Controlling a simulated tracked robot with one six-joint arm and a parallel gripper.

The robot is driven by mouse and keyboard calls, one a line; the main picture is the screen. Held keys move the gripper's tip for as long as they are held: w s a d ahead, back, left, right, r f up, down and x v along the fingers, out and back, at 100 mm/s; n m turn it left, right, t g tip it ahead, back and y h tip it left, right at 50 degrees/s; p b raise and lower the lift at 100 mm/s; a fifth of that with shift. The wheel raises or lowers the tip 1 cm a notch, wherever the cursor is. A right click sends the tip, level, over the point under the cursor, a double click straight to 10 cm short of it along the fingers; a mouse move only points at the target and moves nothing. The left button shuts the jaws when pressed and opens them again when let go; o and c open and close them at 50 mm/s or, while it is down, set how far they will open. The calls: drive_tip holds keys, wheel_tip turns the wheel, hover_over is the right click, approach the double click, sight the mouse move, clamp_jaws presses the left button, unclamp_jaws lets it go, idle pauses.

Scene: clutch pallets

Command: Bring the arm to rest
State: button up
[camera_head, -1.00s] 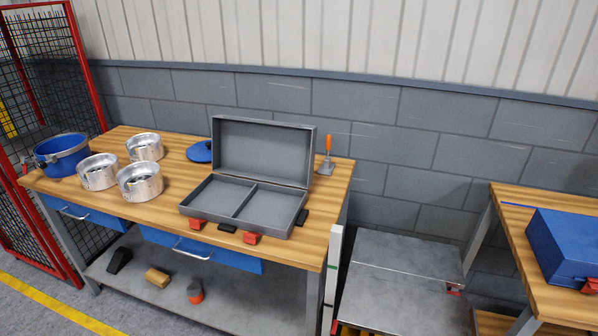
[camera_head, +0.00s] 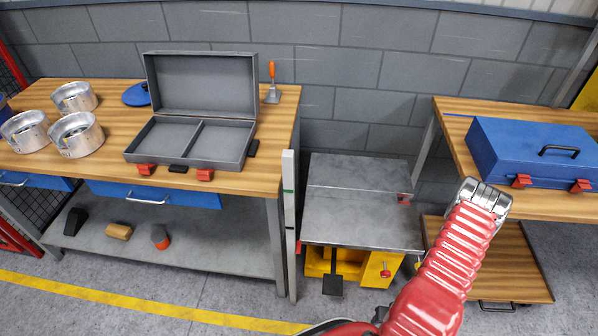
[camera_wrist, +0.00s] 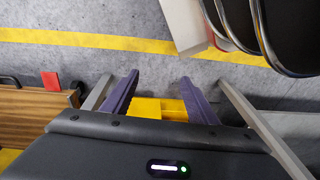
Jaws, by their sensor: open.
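My gripper (camera_wrist: 158,82) shows in the wrist view with its two purple fingers spread apart. Nothing is held between them; grey floor and a yellow object (camera_wrist: 158,108) show beyond the gap. In the head view my red ribbed arm rises from the bottom edge at right of centre, with a metal joint at its upper end. The gripper itself does not show in the head view.
An open grey case (camera_head: 199,90), several metal pots and a trowel (camera_head: 272,85) stand on the left workbench (camera_head: 255,183). A closed blue case (camera_head: 530,150) lies on the right bench. A grey-topped lift table (camera_head: 360,225) stands between. Floor at front left is clear.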

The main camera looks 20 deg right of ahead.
drive_tip(key=w+a+r+g, duration=0.1)
drive_tip(key=w+a+r, duration=0.15)
drive_tip(key=r, duration=0.95)
drive_tip(key=w+a+r+g, duration=0.1)
drive_tip(key=w+r, duration=0.3)
drive_tip(key=r, duration=0.8)
drive_tip(key=w+a+r+g, duration=0.15)
drive_tip(key=w+r, duration=0.25)
drive_tip(key=r, duration=0.9)
drive_tip(key=a+r+n+t, duration=0.3)
drive_tip(key=a+r, duration=0.9)
drive_tip(key=r, duration=0.3)
drive_tip(key=a+r+n+t, duration=0.3)
drive_tip(key=a+r+t, duration=0.1)
drive_tip(key=a+r, duration=0.9)
wheel_tip(320, 180, up, 4)
drive_tip(key=shift+s+f, duration=0.2)
drive_tip(key=shift+s, duration=0.15)
drive_tip(key=shift+d, duration=0.1)
drive_tip(key=shift+c, duration=0.3)
